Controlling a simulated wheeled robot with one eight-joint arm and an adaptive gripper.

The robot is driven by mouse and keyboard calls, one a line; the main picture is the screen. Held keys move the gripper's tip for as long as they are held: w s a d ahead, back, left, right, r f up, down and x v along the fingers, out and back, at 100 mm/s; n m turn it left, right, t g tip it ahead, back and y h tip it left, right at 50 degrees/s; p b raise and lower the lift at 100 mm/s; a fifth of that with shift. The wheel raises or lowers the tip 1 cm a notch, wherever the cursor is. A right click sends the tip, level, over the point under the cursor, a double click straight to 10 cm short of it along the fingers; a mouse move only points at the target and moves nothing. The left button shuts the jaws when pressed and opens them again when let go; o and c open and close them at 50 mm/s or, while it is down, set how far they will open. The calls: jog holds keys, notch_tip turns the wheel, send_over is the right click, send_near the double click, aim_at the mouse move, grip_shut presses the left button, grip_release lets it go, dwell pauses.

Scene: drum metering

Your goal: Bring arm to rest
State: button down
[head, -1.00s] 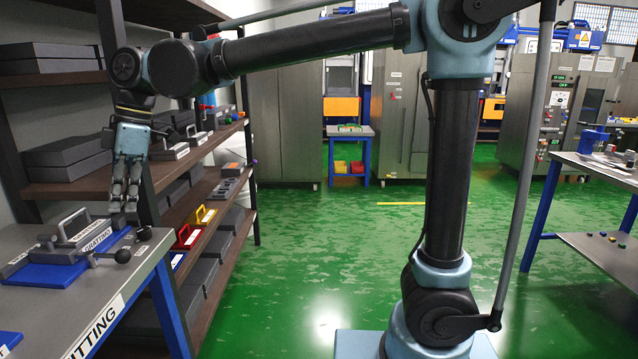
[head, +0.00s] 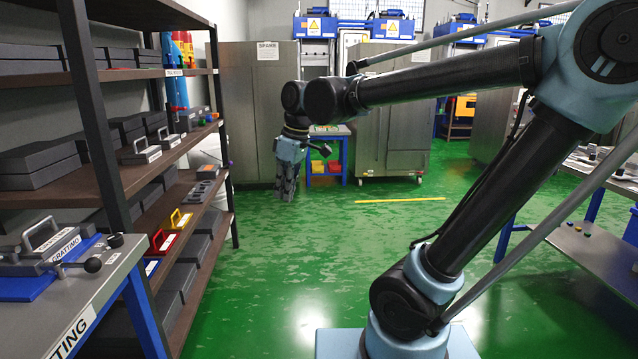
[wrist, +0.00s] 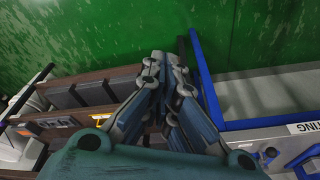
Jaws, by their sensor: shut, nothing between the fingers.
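My gripper (head: 287,188) hangs from my raised arm, fingers pointing down, over the open green floor in the head view. It is shut and empty. In the wrist view my gripper (wrist: 165,62) shows its fingers together over the floor, with nothing between them. My arm reaches from the right side of the head view toward the middle, clear of the shelf and the tables.
A shelf rack (head: 95,110) with dark boxes stands at left. A workbench (head: 85,300) with a blue fixture (head: 35,283) is at front left. Another bench (head: 600,262) stands at right. Grey cabinets (head: 258,115) line the back. Green floor (head: 260,270) between is free.

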jog(key=s+d+f+m+h, duration=0.1)
jog(key=d+f+m, duration=0.3)
jog(key=d, duration=0.5)
jog(key=s+d+f+m+t, duration=0.1)
jog(key=s+d+f+m, duration=0.3)
jog(key=d+f, duration=0.3)
jog(key=s+d+f+m+h, duration=0.1)
jog(key=d+f+m, duration=0.4)
jog(key=d, duration=0.7)
jog(key=shift+s+f+m+t+h, duration=0.3)
jog(key=shift+s+f, duration=0.4)
jog(key=shift+s, duration=0.15)
jog(key=shift+d, duration=0.1)
